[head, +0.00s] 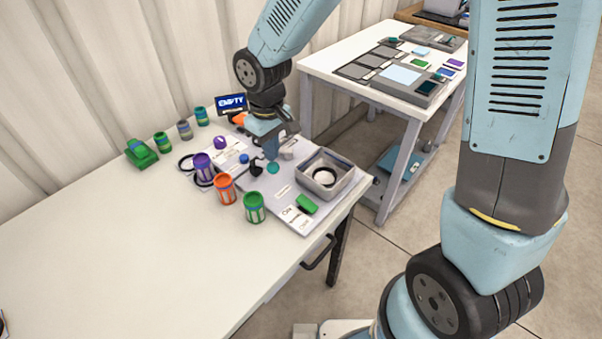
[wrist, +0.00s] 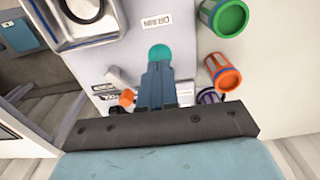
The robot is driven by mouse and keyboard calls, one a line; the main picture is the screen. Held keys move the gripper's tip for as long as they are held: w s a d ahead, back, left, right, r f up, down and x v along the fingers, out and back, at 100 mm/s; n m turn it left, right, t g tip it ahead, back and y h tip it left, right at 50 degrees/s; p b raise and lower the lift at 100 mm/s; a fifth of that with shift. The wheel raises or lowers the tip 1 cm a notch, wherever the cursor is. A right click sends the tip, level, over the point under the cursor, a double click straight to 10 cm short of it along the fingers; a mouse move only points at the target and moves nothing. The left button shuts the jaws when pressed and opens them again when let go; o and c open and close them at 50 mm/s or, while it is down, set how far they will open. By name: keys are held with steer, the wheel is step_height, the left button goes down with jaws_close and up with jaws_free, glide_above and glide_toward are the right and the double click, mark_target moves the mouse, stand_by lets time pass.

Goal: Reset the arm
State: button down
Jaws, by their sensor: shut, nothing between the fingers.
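My gripper (head: 271,153) hangs low over the grey board (head: 300,217) at the far right end of the white table. In the wrist view my gripper (wrist: 159,68) is shut, its two fingers together with nothing between them. A round teal piece (head: 273,168) lies just beyond the fingertips. It also shows in the wrist view (wrist: 160,52), partly covered by the fingers. I cannot tell whether the fingers touch it.
A grey square tray (head: 343,186) stands right of my gripper. Purple (head: 203,166), orange (head: 225,188) and green (head: 254,207) canisters stand close on the left. A green block (head: 307,204) lies in front. The table's near left is clear.

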stand_by(0.6)
steer(key=shift+w+d+r, duration=0.15)
steer(key=shift+d+r, duration=0.1)
steer(key=shift+r, duration=0.05)
steer(key=d+r+m+t, duration=0.3)
steer(key=d+r+m, duration=0.2)
steer(key=d+r, duration=1)
steer(key=s+d+r+m+t, duration=0.1)
steer(key=s+d+r+m, duration=0.1)
steer(key=s+d+r, duration=0.2)
steer(key=s+d+r+m+t, duration=0.1)
steer(key=s+d+r+m, duration=0.2)
steer(key=s+d, duration=0.4)
steer(key=d, duration=0.4)
steer(key=shift+d+r+t, duration=0.15)
steer(key=shift+r+t, duration=0.15)
steer(key=shift+r, duration=0.05)
